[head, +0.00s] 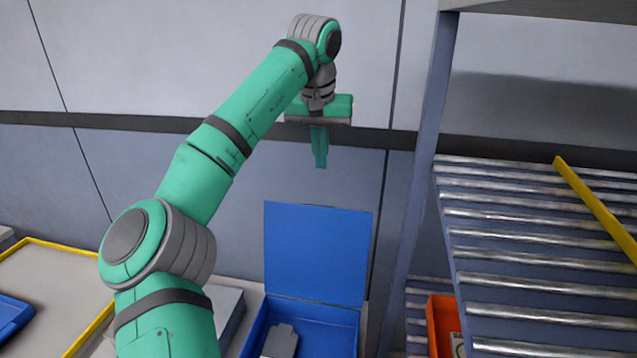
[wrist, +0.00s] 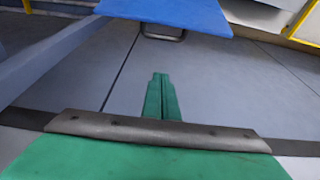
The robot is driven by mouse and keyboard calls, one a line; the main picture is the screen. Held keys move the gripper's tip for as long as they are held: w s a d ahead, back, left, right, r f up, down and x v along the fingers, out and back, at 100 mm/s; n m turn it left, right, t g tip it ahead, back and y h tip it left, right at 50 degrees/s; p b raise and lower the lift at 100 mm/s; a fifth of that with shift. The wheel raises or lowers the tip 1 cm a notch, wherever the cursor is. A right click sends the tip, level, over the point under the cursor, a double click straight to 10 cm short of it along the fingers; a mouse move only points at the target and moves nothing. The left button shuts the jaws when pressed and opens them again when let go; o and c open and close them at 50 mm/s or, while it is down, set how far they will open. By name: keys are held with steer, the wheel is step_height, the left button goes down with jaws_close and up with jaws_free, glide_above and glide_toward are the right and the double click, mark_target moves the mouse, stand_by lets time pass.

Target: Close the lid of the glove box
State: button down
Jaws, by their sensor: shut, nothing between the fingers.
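The blue glove box (head: 312,316) stands low in front of the wall in the head view. Its flat blue lid (head: 318,252) is open and stands nearly upright at the box's back edge. A grey object (head: 281,341) lies inside the box. My gripper (head: 320,163) is shut and empty, fingers pointing down, above the lid's top edge and apart from it. In the wrist view the shut green fingers (wrist: 161,78) show in the middle, and the blue lid (wrist: 178,14) crosses the top edge.
A roller rack (head: 540,230) with a grey upright (head: 420,150) stands to the right, with a yellow bar (head: 597,212) across its rollers. An orange bin (head: 441,325) sits low beside it. A yellow-edged table (head: 50,282) with a blue tray (head: 12,318) is at left. The wall is close behind.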

step_height(320, 180, down, 9)
steer(key=s, duration=0.1)
steer(key=shift+s+a, duration=0.2)
steer(key=shift+a, duration=0.05)
stand_by(0.5)
steer(key=shift+f, duration=0.1)
